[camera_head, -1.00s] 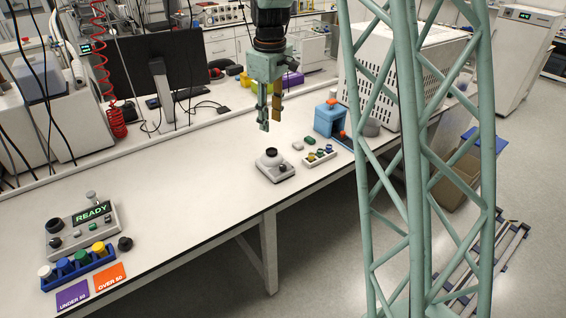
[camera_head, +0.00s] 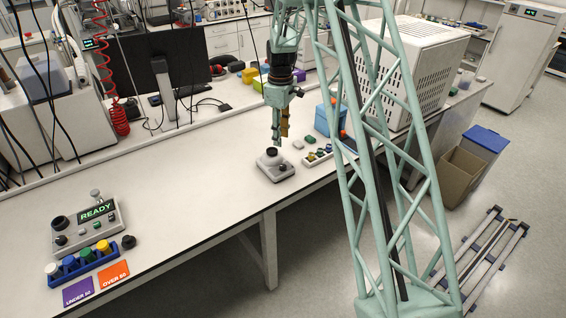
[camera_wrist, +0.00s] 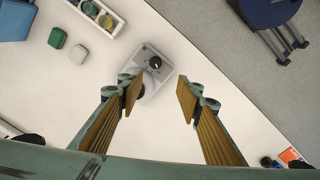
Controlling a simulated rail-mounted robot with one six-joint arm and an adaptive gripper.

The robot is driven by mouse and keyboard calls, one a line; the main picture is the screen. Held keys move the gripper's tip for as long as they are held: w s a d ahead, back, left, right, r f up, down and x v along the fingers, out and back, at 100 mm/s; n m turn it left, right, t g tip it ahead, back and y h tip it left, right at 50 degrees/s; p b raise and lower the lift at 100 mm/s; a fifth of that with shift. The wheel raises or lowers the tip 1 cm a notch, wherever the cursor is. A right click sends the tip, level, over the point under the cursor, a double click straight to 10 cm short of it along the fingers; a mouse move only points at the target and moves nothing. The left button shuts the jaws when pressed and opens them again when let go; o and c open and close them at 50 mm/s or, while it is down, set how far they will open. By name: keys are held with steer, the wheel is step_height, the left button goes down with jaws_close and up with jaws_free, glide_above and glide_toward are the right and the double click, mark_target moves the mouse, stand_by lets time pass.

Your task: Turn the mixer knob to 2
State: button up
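The mixer (camera_head: 277,170) is a small grey-white device on the bench, with a black round cup on top and a small dark knob (camera_head: 283,167) on its front part. My gripper (camera_head: 279,141) points down just above the mixer, apart from it as far as I can tell. In the wrist view the mixer (camera_wrist: 150,80) lies between and beyond my open, empty gripper's fingers (camera_wrist: 158,92), partly hidden by the left finger. A black round part shows on it; I cannot tell surely whether it is the knob. The knob's setting is too small to read.
A vial tray (camera_head: 318,156), small grey and green blocks and a blue device (camera_head: 330,120) stand right of the mixer. A "READY" instrument (camera_head: 95,222) and a blue vial rack (camera_head: 85,262) stand at the left. The bench between is clear.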

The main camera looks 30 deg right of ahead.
mark_target(283, 166)
steer(key=shift+w+d+f, duration=0.2)
steer(key=shift+d+f, duration=0.1)
steer(key=shift+f, duration=0.25)
steer(key=shift+w+d+f, duration=0.2)
steer(key=shift+d+f, duration=0.1)
steer(key=shift+f, duration=0.25)
steer(key=shift+f, duration=0.15)
steer(key=shift+f+p, duration=1.05)
steer(key=shift+f, duration=5.7)
steer(key=c, duration=0.9)
